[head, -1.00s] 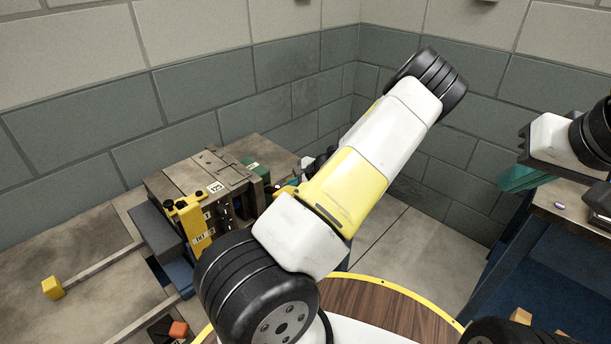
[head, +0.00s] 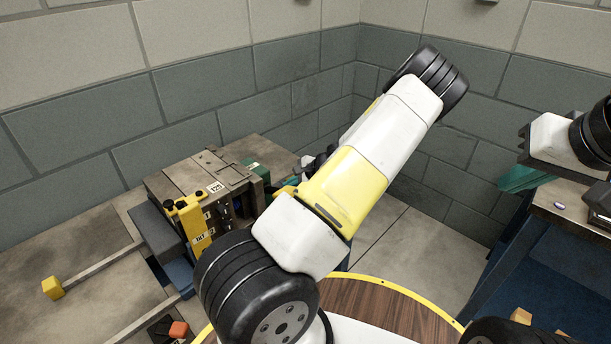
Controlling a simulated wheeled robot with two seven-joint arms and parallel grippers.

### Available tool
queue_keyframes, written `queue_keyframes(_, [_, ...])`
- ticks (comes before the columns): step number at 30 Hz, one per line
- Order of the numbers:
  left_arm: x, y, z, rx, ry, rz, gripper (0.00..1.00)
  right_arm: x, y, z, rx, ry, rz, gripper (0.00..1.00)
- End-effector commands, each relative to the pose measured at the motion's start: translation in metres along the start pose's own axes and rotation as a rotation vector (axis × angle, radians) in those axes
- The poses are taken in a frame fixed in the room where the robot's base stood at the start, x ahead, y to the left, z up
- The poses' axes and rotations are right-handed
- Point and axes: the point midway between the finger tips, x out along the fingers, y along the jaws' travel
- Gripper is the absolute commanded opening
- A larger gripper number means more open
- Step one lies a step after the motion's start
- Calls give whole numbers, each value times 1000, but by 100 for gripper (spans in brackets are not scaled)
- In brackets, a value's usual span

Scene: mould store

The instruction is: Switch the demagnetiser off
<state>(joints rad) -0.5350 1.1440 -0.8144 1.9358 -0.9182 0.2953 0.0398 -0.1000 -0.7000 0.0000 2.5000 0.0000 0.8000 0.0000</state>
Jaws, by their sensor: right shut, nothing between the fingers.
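I cannot tell for certain which thing is the demagnetiser, and no switch is clearly readable. A grey metal block assembly (head: 185,175) with a white number label stands on the bench left of centre. A yellow bracket (head: 193,222) with a small label and dark knobs is on its front. My right gripper (head: 527,150) is at the right edge, by the side table, well away from that assembly. It is shut and empty, with its fingertips hard to make out. My left arm crosses the middle and hides part of the assembly's right side.
A side table (head: 570,217) at right bears a small purple-and-white item (head: 559,205). A teal object (head: 515,178) is beside my right gripper. Block walls close the corner.

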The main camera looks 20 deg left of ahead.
Motion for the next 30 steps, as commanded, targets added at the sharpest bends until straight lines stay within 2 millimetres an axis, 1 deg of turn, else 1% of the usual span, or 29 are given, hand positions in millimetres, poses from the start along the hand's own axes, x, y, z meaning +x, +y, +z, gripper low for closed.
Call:
queue_keyframes(18, [-39,-28,28,-2,2,0,0,0,0,0,0,0,0,0])
queue_keyframes(30, [-42,-30,31,-3,2,2,0,0,0,0,0,0,0,0])
